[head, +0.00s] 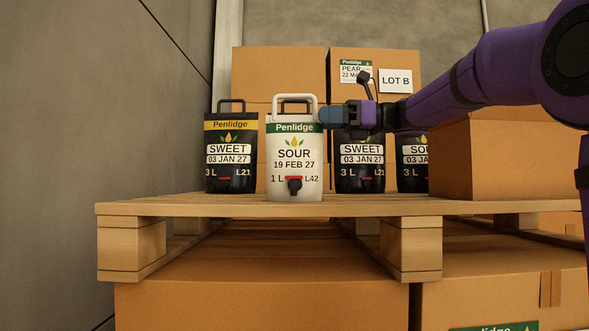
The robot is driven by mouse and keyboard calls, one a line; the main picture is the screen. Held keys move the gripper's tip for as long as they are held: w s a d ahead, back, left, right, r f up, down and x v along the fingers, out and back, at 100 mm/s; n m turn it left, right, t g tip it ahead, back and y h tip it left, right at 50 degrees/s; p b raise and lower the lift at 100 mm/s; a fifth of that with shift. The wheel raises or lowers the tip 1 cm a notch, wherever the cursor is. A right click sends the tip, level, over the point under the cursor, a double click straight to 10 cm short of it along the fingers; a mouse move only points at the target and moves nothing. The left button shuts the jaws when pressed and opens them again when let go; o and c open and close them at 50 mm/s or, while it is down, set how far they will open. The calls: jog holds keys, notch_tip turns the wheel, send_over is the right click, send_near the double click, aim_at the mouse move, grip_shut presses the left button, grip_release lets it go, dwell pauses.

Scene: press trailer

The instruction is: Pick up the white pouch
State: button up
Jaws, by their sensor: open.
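The white pouch (294,158) stands upright at the front edge of the wooden pallet (250,205) in the head view. It has a white handle on top, a green Penlidge band, the words SOUR and 19 FEB 27, and a dark tap with a red bar low on its front. My gripper (326,115) is open at the pouch's upper right side, beside the green band and below the handle's level. Whether a finger touches the pouch or reaches behind it cannot be told from this view.
A black pouch (231,155) with a yellow band stands left of the white one. Black pouches (360,168) (413,165) stand behind my gripper on the right. A cardboard box (505,160) stands at the right, and stacked boxes (280,75) stand behind. A grey wall (120,100) is at the left.

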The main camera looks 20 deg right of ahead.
aim_at(304, 119)
jog(key=shift+x, duration=2.65)
jog(key=shift+f, duration=0.15)
grip_shut()
